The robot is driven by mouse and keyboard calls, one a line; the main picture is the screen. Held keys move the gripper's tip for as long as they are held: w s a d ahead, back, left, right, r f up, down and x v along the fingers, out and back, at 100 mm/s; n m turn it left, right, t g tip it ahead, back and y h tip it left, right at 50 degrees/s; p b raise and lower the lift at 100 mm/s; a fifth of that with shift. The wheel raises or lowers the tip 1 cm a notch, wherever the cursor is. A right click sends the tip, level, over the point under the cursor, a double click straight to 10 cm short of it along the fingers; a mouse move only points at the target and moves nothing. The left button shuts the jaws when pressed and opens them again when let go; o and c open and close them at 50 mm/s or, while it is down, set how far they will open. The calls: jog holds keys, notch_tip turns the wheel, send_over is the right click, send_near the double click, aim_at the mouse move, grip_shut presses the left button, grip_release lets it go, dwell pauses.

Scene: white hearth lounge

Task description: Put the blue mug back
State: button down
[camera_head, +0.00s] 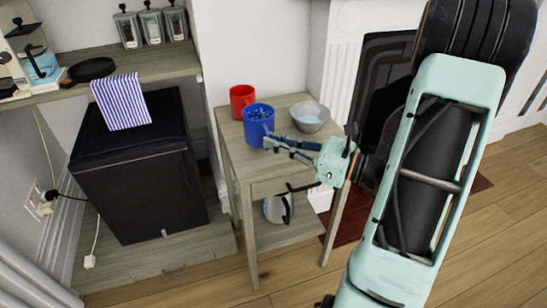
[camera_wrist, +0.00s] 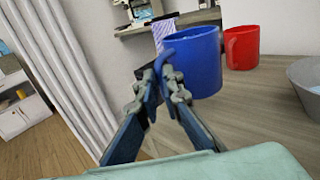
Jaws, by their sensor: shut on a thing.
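The blue mug (camera_head: 258,126) is upright at the front left part of the small wooden table (camera_head: 282,170) in the head view. In the wrist view the blue mug (camera_wrist: 196,60) has its handle towards me. My gripper (camera_head: 268,142) reaches in from the right in the head view, with its fingers at the mug. In the wrist view my gripper (camera_wrist: 160,80) is shut on the mug's handle. I cannot tell whether the mug's base touches the table.
A red mug (camera_head: 242,98) stands behind the blue mug, and a grey bowl (camera_head: 310,116) is to its right. A kettle (camera_head: 278,208) stands on the lower shelf. A black cabinet (camera_head: 140,170) with a striped cloth (camera_head: 121,102) is left. A wall shelf (camera_head: 130,72) holds canisters.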

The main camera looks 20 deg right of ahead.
jog(key=shift+w+a+f, duration=0.15)
jog(key=shift+f, duration=0.1)
jog(key=f+b, duration=0.2)
jog(key=f, duration=0.1)
jog(key=shift+w+f, duration=0.2)
jog(key=shift+f, duration=0.1)
jog(key=shift+r, duration=0.1)
jog(key=c, duration=2.5)
grip_release()
jog(key=shift+f, duration=0.2)
jog(key=shift+c, duration=0.2)
jog(key=o, duration=0.4)
jog(key=shift+o, duration=0.2)
